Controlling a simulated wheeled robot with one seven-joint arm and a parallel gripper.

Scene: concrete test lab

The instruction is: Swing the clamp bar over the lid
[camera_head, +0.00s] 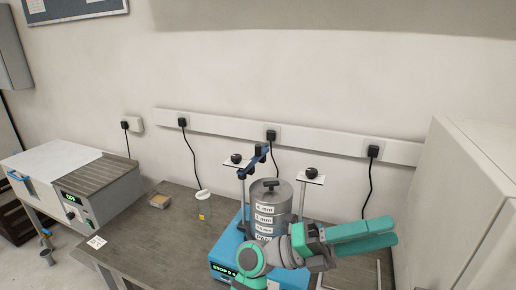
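The sieve stack (268,212) is a grey metal cylinder with labelled rings on a blue shaker base (222,256). Its lid (272,187) has a dark knob on top. The clamp bar (255,160) is dark blue and sits high by the left post, slanting toward the wall, to the left of the lid and not across it. My gripper (394,232) is teal, in front and to the right of the stack, with its fingers pointing right, away from the bar. The fingers look close together, but their gap is unclear. I see nothing held. My arm hides part of the base.
Two posts carry pale plates with black knobs, left (236,160) and right (311,174) of the stack. A white cabinet (459,200) closes in the right side. Cables hang along the wall.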

